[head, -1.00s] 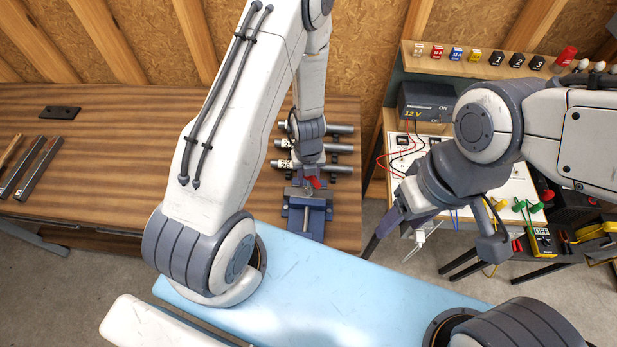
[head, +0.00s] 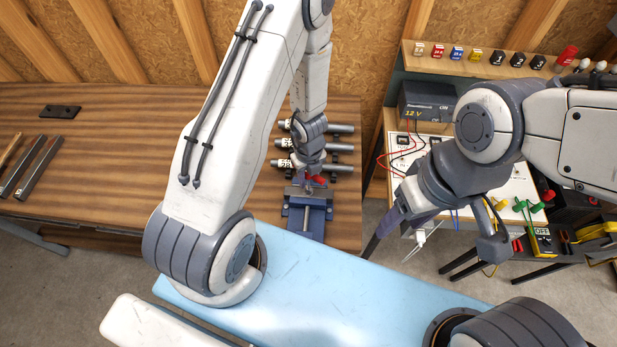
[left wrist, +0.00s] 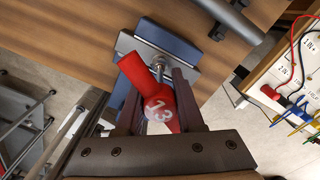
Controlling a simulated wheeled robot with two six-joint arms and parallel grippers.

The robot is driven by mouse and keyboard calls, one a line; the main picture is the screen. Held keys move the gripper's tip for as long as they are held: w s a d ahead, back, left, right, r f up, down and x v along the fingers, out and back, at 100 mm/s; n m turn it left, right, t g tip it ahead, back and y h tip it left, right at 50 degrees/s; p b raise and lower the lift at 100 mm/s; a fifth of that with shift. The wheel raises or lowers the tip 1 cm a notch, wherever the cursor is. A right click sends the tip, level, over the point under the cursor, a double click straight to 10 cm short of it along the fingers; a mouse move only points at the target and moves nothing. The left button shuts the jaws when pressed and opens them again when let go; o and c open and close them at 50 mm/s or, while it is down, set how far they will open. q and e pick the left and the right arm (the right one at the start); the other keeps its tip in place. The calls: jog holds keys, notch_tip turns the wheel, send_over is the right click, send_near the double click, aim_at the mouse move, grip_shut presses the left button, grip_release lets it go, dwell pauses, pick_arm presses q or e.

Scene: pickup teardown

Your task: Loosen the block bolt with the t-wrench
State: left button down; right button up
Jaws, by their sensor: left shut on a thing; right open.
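The t-wrench (left wrist: 155,100) has a red handle marked 13. In the left wrist view it sits between the fingers of my left gripper (left wrist: 160,92), which is shut on it. A metal shaft (left wrist: 158,72) runs from the handle down toward the blue vise (left wrist: 180,45). In the head view my left gripper (head: 309,183) is over the vise (head: 305,215), with some red of the handle showing. The block bolt and the wrench's lower end are hidden or too small to make out. My right gripper (head: 392,228) is open and empty, right of the wooden bench.
Several metal cylinders (head: 338,148) lie on the wooden bench (head: 180,120) behind the vise. A power supply (head: 425,103) and a white board with leads stand on the right-hand bench. Dark bars (head: 38,168) lie at the far left. The bench's middle left is clear.

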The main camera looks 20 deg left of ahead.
pick_arm(q)
jog(key=shift+s+f, duration=0.2)
jog(key=shift+f, duration=0.05)
jog(key=shift+r+p, duration=0.75)
jog(key=shift+r, duration=0.35)
jog(key=shift+w, duration=0.1)
jog(key=shift+r, duration=0.1)
